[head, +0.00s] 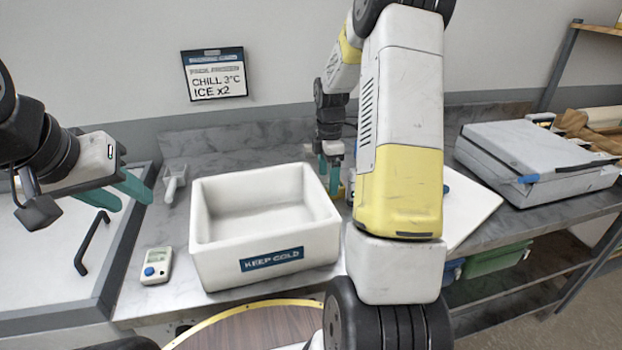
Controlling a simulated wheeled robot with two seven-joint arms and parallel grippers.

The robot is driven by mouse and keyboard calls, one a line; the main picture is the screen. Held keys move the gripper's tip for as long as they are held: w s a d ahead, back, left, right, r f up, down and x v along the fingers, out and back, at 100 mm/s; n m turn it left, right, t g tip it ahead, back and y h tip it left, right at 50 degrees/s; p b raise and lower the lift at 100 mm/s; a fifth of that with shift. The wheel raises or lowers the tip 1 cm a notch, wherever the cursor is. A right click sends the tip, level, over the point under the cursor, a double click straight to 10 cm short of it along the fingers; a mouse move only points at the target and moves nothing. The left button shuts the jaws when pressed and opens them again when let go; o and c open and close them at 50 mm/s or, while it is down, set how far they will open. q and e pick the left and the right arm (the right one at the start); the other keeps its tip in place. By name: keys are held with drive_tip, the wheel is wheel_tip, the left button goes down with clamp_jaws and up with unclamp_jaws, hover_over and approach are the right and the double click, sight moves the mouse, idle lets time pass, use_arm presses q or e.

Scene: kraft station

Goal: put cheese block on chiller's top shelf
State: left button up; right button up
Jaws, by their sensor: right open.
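No cheese block can be made out for certain; a small yellow patch (341,191) shows by my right fingertips, mostly hidden, and I cannot tell what it is. My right gripper (331,172) points down just behind the right rear corner of the white box, its teal fingers apart. My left gripper (124,194) is at the left, its teal fingers apart and empty, above a grey-framed unit (128,262) with a black handle (92,243). This unit may be the chiller; no shelf inside it is visible.
An empty white box (265,268) labelled KEEP COLD stands mid-counter. A white scoop (174,184) and a small meter (156,266) lie left of it. A white board (470,210) and a grey case (530,155) are at the right. My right arm hides the counter between.

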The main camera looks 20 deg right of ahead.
drive_tip(key=shift+f, duration=1.6)
clamp_jaws()
drive_tip(key=shift+r, duration=0.15)
